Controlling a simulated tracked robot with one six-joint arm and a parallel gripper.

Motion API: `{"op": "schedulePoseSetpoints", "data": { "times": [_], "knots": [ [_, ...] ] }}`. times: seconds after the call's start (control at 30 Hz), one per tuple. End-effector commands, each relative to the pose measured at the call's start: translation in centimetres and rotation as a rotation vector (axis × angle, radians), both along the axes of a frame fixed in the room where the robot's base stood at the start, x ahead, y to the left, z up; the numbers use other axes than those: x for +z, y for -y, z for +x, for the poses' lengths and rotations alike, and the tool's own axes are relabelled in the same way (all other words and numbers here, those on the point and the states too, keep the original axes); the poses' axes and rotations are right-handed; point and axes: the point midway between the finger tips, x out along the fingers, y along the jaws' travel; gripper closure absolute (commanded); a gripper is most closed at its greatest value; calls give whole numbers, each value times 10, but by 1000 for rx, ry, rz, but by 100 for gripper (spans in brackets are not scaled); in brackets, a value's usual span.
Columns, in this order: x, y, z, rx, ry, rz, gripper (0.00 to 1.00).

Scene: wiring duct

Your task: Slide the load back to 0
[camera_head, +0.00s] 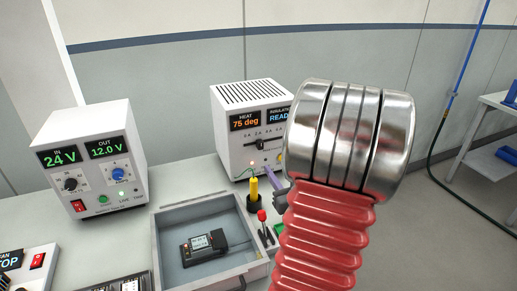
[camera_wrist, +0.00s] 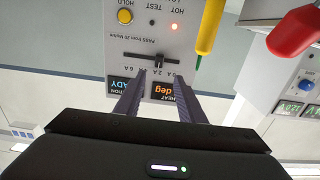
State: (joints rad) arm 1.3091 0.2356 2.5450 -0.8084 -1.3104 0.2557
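The load slider (camera_head: 260,144) is a dark knob on a horizontal slot on the front of a white test box (camera_head: 233,110). In the wrist view, which is upside down, the slider knob (camera_wrist: 160,62) stands near mid-slot, between the 0 A and 6 A ends, with 0 A at the right. My gripper (camera_wrist: 161,74) is open, its two dark ridged fingers apart and empty. The fingertips show on either side of the knob's line, just below it in the picture; I cannot tell whether they touch the panel. In the head view my arm hides most of the gripper.
The box displays (camera_head: 244,121) read 75 deg and READY. A yellow-handled screwdriver (camera_wrist: 210,25) and a red-handled tool (camera_wrist: 294,32) stand close by. A grey tray (camera_head: 160,258) holds a black device (camera_head: 204,247). A power supply (camera_head: 88,160) at left shows 24 V and 12.0 V.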

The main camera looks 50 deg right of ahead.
Motion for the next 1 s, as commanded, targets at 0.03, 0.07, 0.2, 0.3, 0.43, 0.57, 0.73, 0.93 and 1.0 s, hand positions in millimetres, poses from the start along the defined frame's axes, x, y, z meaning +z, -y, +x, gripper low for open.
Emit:
{"op": "schedulePoseSetpoints", "data": {
  "times": [0.03,0.07,0.2,0.3,0.43,0.57,0.73,0.93,1.0],
  "knots": [
    [0,0,-2,0,6,0,64],
    [0,0,-2,1,7,0,64],
    [0,0,-2,1,8,-1,64],
    [0,0,-1,1,7,0,64],
    [0,1,0,1,7,0,64],
    [0,5,7,2,5,1,64],
    [0,15,25,3,6,-1,64],
    [0,31,51,2,6,-1,64],
    [0,36,60,3,5,-1,64]
  ]
}}
